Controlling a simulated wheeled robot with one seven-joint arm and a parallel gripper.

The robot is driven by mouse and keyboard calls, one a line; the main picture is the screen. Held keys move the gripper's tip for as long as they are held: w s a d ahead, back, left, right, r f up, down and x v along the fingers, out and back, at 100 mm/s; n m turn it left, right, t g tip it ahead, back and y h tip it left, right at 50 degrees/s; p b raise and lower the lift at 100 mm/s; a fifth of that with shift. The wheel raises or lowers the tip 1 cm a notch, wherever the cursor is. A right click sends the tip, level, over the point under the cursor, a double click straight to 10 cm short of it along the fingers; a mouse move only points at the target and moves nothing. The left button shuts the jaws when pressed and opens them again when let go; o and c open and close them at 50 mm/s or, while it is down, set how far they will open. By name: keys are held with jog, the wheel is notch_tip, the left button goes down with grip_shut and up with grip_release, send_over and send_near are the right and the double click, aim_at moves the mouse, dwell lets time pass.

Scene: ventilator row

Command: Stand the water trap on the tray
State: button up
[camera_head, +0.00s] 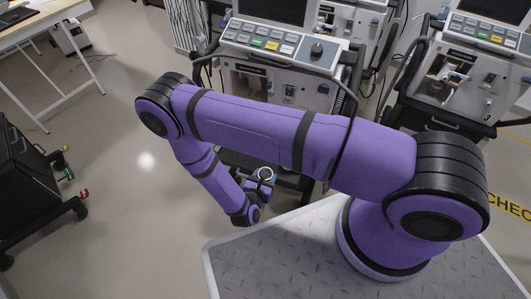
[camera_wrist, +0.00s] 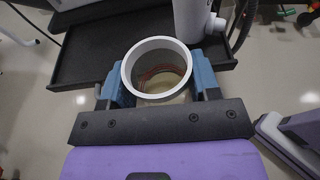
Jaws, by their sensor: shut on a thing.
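The water trap (camera_wrist: 158,78) is a round cup with a thick white rim, seen from above into its open top in the wrist view. My gripper (camera_wrist: 160,88) is shut on it, with a blue finger on each side of the cup. The black tray (camera_wrist: 88,62) lies beyond and below the cup in the wrist view. The cup overlaps the tray's near edge in the picture; its underside is hidden, so I cannot tell whether it touches.
A pale grey cylinder with a side port (camera_wrist: 195,18) stands at the tray's right part. The tray's left part looks bare. A ventilator (camera_head: 270,70) stands behind my arm, another (camera_head: 450,80) to the right. A black wheeled cart (camera_head: 30,180) is at the left, with open floor between.

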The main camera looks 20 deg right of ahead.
jog(key=w+d, duration=0.1)
jog(key=w, duration=0.3)
jog(key=w+d, duration=0.2)
jog(key=w, duration=0.2)
jog(key=w+d+f, duration=0.1)
jog(key=w+d, duration=0.1)
jog(key=w, duration=0.2)
jog(key=shift+d+f, duration=0.1)
jog(key=shift+d, duration=0.05)
jog(key=shift+w+d+f, duration=0.1)
jog(key=shift+w+f, duration=0.1)
jog(key=shift+f, duration=0.3)
jog(key=shift+w+d+f, duration=0.1)
jog(key=shift+w+f, duration=0.05)
jog(key=shift+f, duration=1.15)
jog(key=shift+f, duration=0.1)
jog(key=o, duration=0.9)
jog(key=v, duration=1.2)
